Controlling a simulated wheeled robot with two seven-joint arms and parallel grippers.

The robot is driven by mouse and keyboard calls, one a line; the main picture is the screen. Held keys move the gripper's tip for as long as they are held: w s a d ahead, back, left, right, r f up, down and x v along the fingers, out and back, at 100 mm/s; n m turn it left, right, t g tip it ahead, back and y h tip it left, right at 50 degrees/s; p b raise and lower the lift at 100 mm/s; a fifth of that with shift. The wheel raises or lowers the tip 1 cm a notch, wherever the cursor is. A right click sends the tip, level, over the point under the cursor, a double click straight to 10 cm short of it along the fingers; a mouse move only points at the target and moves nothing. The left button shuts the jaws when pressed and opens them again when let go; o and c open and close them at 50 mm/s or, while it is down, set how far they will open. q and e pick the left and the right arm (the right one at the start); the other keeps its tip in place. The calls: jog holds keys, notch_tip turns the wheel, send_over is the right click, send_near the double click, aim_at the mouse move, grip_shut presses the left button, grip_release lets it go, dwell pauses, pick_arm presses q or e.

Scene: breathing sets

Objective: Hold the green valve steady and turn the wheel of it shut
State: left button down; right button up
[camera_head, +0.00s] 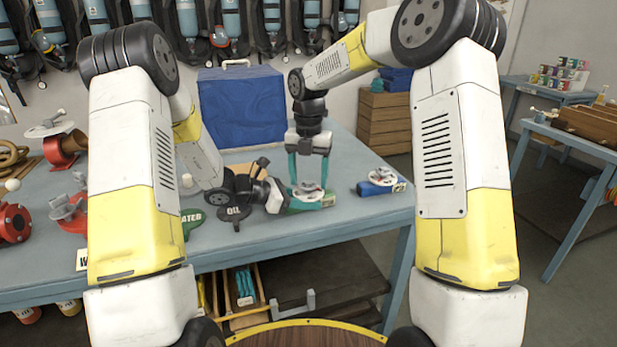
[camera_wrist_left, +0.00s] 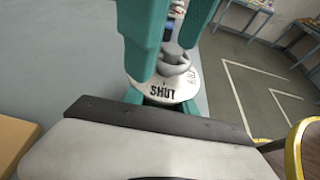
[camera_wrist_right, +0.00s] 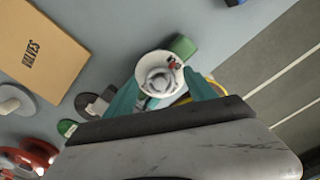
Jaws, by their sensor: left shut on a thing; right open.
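The green valve (camera_head: 318,203) stands near the table's front edge, with a pale wheel (camera_head: 308,190) over a white dial. My left gripper (camera_wrist_left: 162,108) comes in low from the left and is shut on the green valve's body; the dial hides most of its fingertips. The dial (camera_wrist_left: 165,88) reads SHUT on the side facing the left wrist camera. My right gripper (camera_head: 310,180) points down from above, its teal fingers open on either side of the wheel. In the right wrist view the wheel (camera_wrist_right: 158,76) lies between the fingers; I cannot tell whether they touch it.
A blue valve (camera_head: 377,188) with a white dial stands to the right on the table (camera_head: 350,220). A black OIL marker (camera_head: 234,214) lies left of the valve. A blue case (camera_head: 243,108) stands behind. A VALVES board (camera_wrist_right: 38,50) lies nearby. Red fittings (camera_head: 70,212) sit far left.

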jog(key=c, duration=1.4)
